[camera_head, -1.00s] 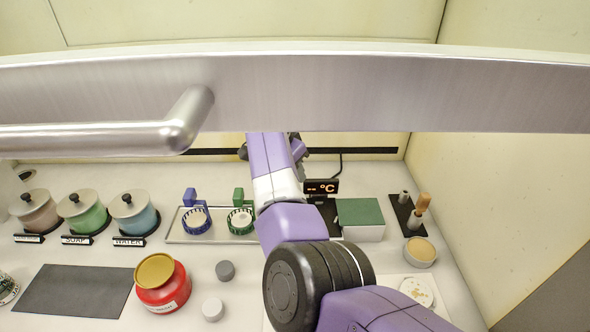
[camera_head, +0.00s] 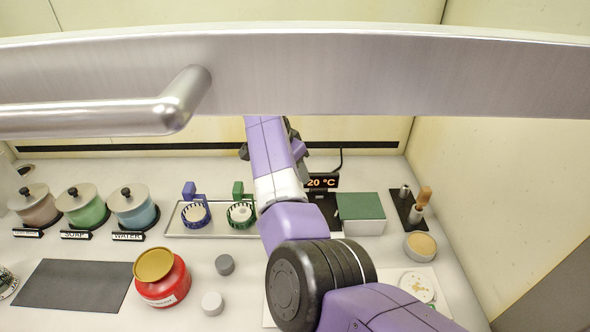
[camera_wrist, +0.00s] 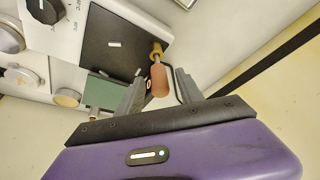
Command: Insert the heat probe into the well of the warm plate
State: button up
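The warm plate (camera_wrist: 112,45) is a black square top in a white housing, seen in the wrist view and partly behind my arm in the head view (camera_head: 324,206). A brass-coloured well (camera_wrist: 156,48) stands at its corner. The heat probe (camera_wrist: 160,82) has a reddish-brown handle. Its thin shaft points into the well and seems to be in it; the depth cannot be seen. My gripper (camera_wrist: 162,75) is open, with its two fingers on either side of the handle and visible gaps to it. The display (camera_head: 321,182) behind the plate reads 20 °C.
A green-topped box (camera_head: 360,207) stands right beside the plate. Further right are a black stand (camera_head: 409,208) with a wooden-handled tool and a bowl (camera_head: 420,246). A tray (camera_head: 212,232) with blue and green holders lies left of my arm. A metal bar (camera_head: 400,75) crosses above.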

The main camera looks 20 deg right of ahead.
jog(key=shift+r, duration=0.1)
jog(key=b+v, duration=0.1)
jog(key=v, duration=0.6)
jog(key=shift+a+r+b, duration=0.15)
jog(key=shift+r+b, duration=0.1)
jog(key=shift+b, duration=0.05)
jog(key=shift+s, duration=0.1)
